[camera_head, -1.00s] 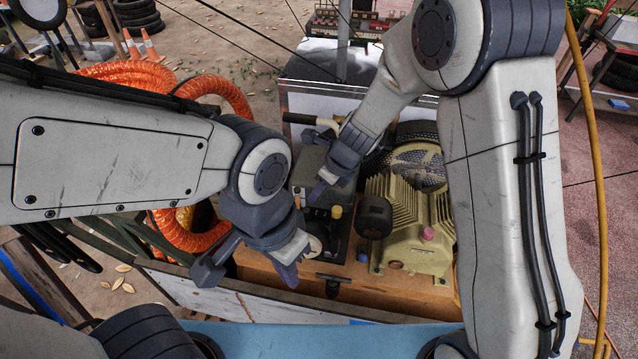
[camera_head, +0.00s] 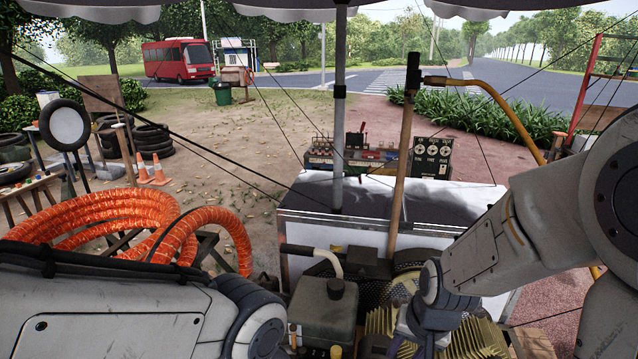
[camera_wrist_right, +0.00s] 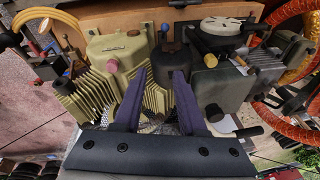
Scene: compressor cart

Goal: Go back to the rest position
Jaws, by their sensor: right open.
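My right gripper (camera_head: 405,335) is low in the head view, over the compressor. In the right wrist view its two purple fingers (camera_wrist_right: 160,74) are apart with nothing held between them. Beyond them are a black cylinder (camera_wrist_right: 173,60) and the olive finned compressor block (camera_wrist_right: 122,58) with a pink cap. My left arm comes in from the left in the head view, with its wrist joint (camera_head: 262,325) at the bottom edge. The left gripper is below the picture and hidden.
A dark green tank (camera_head: 323,312) stands between my arms. Orange ducting (camera_head: 130,225) lies at left. A white-sided box (camera_head: 340,205) with a pole (camera_head: 339,120) and a leaning wooden handle (camera_head: 401,170) stand ahead. Open ground extends behind, with a red bus (camera_head: 180,60).

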